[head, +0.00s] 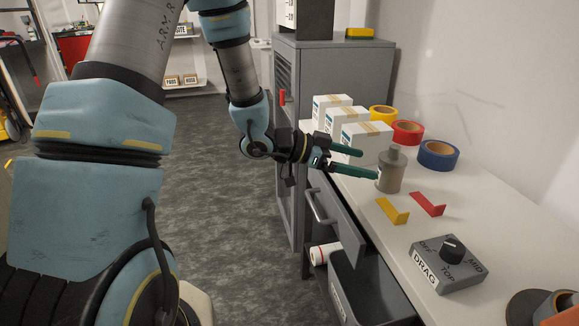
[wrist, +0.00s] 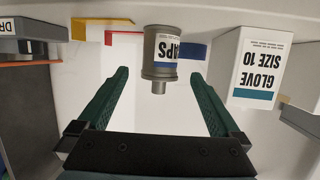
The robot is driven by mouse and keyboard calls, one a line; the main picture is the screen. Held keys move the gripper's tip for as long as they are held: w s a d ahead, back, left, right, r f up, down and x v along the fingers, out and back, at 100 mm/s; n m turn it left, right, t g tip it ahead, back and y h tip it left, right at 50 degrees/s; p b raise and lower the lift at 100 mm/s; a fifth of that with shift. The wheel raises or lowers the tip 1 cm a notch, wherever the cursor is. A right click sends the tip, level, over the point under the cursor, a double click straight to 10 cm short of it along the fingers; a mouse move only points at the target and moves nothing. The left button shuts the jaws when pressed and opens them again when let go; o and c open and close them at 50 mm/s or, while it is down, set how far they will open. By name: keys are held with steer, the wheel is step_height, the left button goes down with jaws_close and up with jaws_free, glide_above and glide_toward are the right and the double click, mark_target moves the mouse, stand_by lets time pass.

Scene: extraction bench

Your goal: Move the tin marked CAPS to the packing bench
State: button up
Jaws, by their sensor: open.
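The tin marked CAPS (head: 391,172) is a grey cylinder with a narrow neck on top. It stands upright on the white bench top. In the wrist view the tin (wrist: 160,58) appears upside down, and part of its label reads "APS". My gripper (head: 370,164) is open, with two green fingers pointing at the tin from the left. In the wrist view the gripper (wrist: 160,75) has the tin centred between its fingertips, with clear gaps on both sides. The fingers do not hold it. The packing bench cannot be identified in these views.
White glove boxes (head: 366,141) stand close behind the gripper. Yellow, red and blue tape rolls (head: 438,155) lie behind the tin. Yellow and red brackets (head: 393,211) and a DRAG dial box (head: 450,264) are in front. An open drawer (head: 335,215) juts out below. Floor at left is clear.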

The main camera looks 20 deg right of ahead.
steer(key=w+a+f+n+t+y, duration=0.1)
steer(key=w+a+n+t+y, duration=0.75)
steer(key=w+a, duration=0.8)
steer(key=s+a+n+g+y, duration=0.1)
steer(key=s+a+n+y, duration=0.25)
steer(key=a, duration=0.55)
steer(key=s+a+n+g+y, duration=0.15)
steer(key=s+a+n, duration=0.25)
steer(key=a, duration=0.5)
steer(key=s+a+n+g, duration=0.1)
steer(key=s+a+n, duration=0.2)
steer(key=s, duration=0.4)
steer(key=shift+s+a+r+g, duration=0.15)
steer(key=shift+a+r+g, duration=0.05)
steer(key=shift+r+g, duration=0.15)
